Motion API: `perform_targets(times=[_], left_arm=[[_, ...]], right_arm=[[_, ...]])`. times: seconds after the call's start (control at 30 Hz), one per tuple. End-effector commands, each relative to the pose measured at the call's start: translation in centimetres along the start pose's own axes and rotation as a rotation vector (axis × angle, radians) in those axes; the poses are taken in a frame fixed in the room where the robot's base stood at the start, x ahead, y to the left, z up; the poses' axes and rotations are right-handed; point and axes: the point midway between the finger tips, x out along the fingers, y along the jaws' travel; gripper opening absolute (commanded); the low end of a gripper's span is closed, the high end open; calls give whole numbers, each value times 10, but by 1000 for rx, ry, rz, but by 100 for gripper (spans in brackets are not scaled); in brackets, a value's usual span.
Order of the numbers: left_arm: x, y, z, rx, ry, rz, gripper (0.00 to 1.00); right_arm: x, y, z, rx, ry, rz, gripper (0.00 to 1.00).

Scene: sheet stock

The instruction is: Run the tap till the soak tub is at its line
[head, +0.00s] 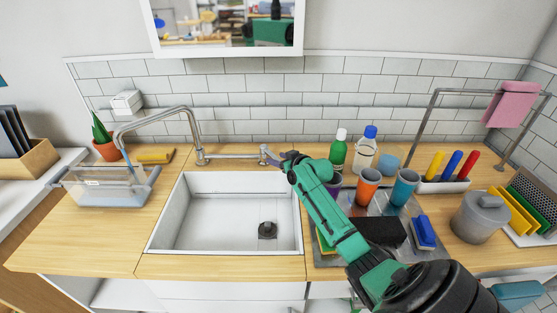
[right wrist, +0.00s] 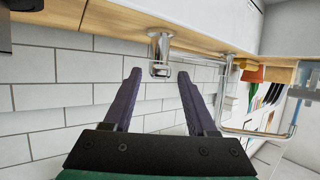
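The soak tub (head: 103,193) is a clear grey tub with raised handles, on the worktop left of the sink. The tap (head: 199,150) is chrome; its long spout arches left and ends over the tub. My left gripper is out of view.
The white sink (head: 215,222) is empty except for a dark drain piece (head: 267,230). Bottles, cups and a blue brush stand right of my right arm. A metal rail (head: 424,130) rises at right.

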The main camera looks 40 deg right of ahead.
Motion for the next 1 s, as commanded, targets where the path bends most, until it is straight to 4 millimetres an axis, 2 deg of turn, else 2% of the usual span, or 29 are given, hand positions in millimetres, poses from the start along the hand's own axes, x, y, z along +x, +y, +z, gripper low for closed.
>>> perform_targets(times=[0.2,0.37,0.57,0.8,1.0], left_arm=[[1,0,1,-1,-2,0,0],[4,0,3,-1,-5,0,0],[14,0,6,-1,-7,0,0],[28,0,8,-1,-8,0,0],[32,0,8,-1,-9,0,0]], right_arm=[[-1,0,-2,-1,1,1,57],[-8,1,-19,-3,4,1,57],[-26,1,-66,-4,7,2,57],[-55,0,-134,-4,9,3,57],[-72,0,-176,-1,3,1,57]])
